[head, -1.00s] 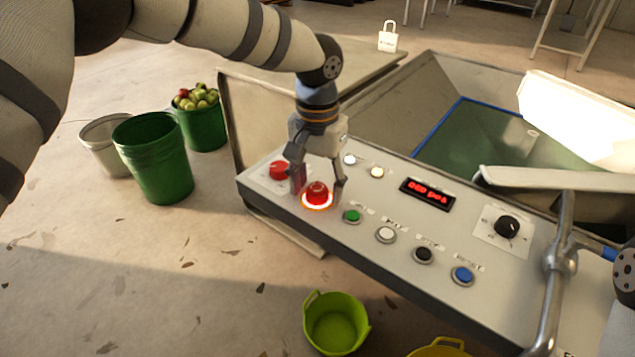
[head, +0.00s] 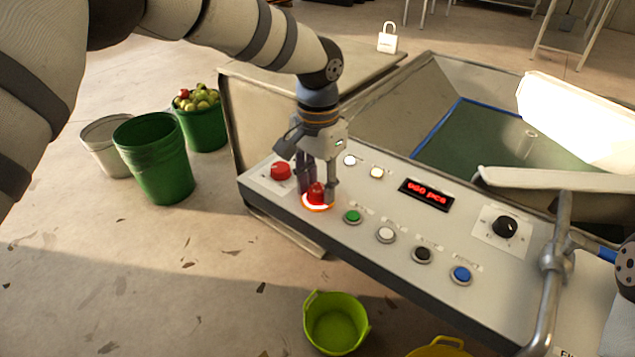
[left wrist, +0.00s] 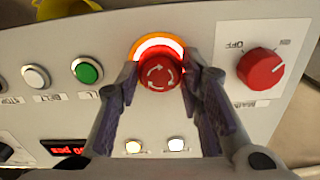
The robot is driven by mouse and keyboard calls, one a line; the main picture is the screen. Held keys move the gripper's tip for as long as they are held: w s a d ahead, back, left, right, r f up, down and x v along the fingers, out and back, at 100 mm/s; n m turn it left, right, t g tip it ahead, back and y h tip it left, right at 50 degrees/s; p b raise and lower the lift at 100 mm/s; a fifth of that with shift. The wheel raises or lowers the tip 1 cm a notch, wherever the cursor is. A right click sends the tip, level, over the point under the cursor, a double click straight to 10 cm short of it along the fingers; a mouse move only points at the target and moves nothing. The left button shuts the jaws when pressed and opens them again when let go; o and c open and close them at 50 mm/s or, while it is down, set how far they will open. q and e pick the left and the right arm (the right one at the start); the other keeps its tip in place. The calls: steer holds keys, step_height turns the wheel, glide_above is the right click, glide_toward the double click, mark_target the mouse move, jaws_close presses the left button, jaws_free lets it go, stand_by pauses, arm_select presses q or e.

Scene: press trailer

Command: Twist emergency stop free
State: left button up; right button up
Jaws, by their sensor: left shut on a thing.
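The emergency stop is a red mushroom button (head: 316,193) with a glowing orange-white ring at its base, on the grey control panel (head: 330,240). In the left wrist view the red button (left wrist: 159,72) shows white curved arrows on its face. My left gripper (head: 317,197) points down over it, its two fingers on opposite sides of the button. In the left wrist view the fingertips of the left gripper (left wrist: 160,78) touch the button's sides, shut on it. My right gripper is not in view; only part of my right arm shows at the right edge.
A red rotary switch (head: 281,171) sits just left of the button. Green (head: 352,216), white, black and blue (head: 461,275) buttons lie to the right, with a red display (head: 427,195) and black knob (head: 505,227). A metal rail (head: 552,270) rises at the right.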

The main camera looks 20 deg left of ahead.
mark_target(318, 188)
arm_select(q)
steer(key=shift+m, duration=2.2)
steer(key=shift+f, duration=0.1)
steer(key=o, duration=1.2)
steer(key=shift+c, duration=0.2)
step_height(318, 188, up, 12)
